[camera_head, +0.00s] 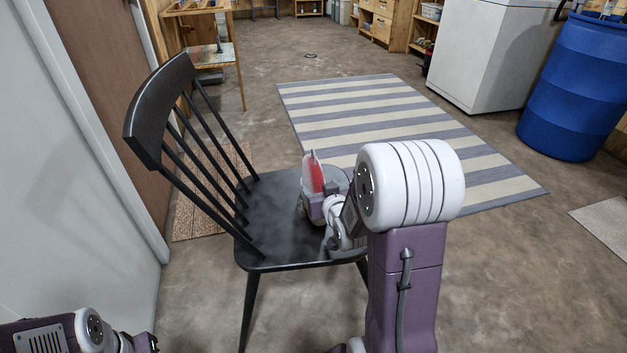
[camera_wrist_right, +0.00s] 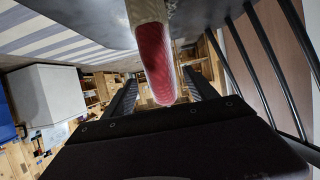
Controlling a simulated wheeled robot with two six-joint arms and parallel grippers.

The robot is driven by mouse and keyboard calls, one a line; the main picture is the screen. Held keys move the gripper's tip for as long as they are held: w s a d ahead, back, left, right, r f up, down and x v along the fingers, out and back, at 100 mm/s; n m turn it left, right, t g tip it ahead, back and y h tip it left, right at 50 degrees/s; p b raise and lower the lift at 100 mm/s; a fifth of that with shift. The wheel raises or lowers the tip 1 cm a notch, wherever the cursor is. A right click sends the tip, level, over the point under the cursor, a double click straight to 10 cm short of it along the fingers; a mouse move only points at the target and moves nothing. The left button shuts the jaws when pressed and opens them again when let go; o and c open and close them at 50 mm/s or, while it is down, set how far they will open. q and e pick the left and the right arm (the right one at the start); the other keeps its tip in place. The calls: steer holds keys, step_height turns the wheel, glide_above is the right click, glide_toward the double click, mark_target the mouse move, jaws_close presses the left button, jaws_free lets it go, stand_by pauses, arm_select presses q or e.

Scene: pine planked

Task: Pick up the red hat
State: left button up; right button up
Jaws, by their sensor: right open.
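The red hat (camera_head: 313,170) is on the seat of the black chair (camera_head: 285,215), seen as a narrow red shape with a pale edge. In the right wrist view the hat (camera_wrist_right: 155,62) hangs down from the top of the picture, as the view is turned over, and shows between the two dark fingers. My right gripper (camera_head: 316,205) is open at the hat, low over the seat, with a finger on each side and gaps visible. My right arm hides part of the seat. Only a part of my left arm shows at the bottom left; its fingers are out of the picture.
The chair's spindled back (camera_head: 190,130) rises left of the hat. A striped rug (camera_head: 390,110) lies behind. A white appliance (camera_head: 485,50) and a blue barrel (camera_head: 575,85) stand at the right. A grey door (camera_head: 75,170) is at the left. Floor is free right of the chair.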

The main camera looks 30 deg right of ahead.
steer(key=shift+w+d+f, duration=0.1)
steer(key=shift+w+f, duration=0.4)
steer(key=shift+w+f+b, duration=0.15)
steer(key=shift+w+b, duration=0.05)
steer(key=shift+b, duration=0.15)
steer(key=b+x, duration=0.2)
steer(key=x, duration=0.2)
steer(key=shift+w+b, duration=0.2)
steer(key=shift+b, duration=0.1)
steer(key=shift+w, duration=0.2)
arm_select(q)
step_height(320, 180, down, 4)
arm_select(e)
jaws_close()
steer(key=shift+r, duration=0.2)
